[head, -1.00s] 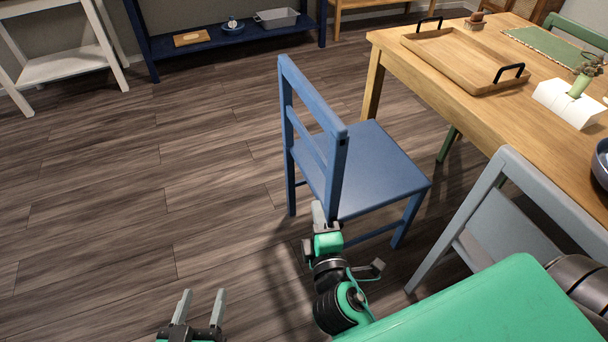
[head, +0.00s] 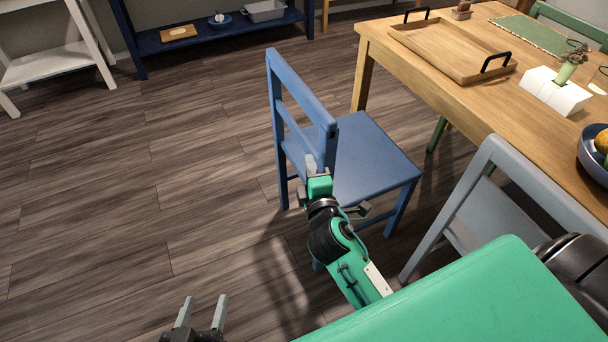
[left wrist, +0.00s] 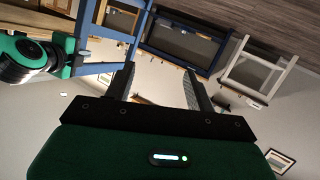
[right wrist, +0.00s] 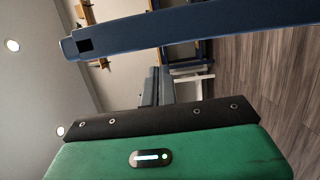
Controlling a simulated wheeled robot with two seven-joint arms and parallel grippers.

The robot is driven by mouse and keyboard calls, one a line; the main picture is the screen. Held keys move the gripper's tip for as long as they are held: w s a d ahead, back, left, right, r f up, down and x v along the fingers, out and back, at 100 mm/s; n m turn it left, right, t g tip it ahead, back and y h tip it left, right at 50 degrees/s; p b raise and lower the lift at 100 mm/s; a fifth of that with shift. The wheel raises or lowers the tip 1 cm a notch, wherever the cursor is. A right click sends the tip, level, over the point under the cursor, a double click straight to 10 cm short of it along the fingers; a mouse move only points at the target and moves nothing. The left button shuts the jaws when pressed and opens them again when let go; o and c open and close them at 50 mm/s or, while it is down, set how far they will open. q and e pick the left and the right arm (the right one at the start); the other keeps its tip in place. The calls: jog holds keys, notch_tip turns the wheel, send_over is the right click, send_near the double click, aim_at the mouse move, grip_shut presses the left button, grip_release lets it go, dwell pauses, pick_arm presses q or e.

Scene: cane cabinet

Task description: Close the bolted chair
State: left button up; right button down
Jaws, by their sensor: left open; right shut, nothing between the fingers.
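The blue chair (head: 370,165) stands on the floor with its seat partly beside the wooden table (head: 440,85). Its backrest (head: 300,85) faces left, away from the table. My right gripper (head: 310,165) is shut and empty, close beside the near post of the backrest; I cannot tell whether it touches. In the right wrist view, a blue chair bar (right wrist: 200,27) crosses above the shut fingers (right wrist: 158,85). My left gripper (head: 203,300) is open and empty over the floor, left of and nearer than the chair. The left wrist view shows its spread fingers (left wrist: 158,78).
A grey chair (head: 490,195) stands at the table's near side, close to my right arm. A tray (head: 450,50), a white block vase (head: 555,92) and a bowl (head: 595,155) are on the table. The floor (head: 130,190) left of the blue chair is clear.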

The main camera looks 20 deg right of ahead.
jog(key=shift+d, duration=0.85)
pick_arm(q)
jog(key=shift+d, duration=0.1)
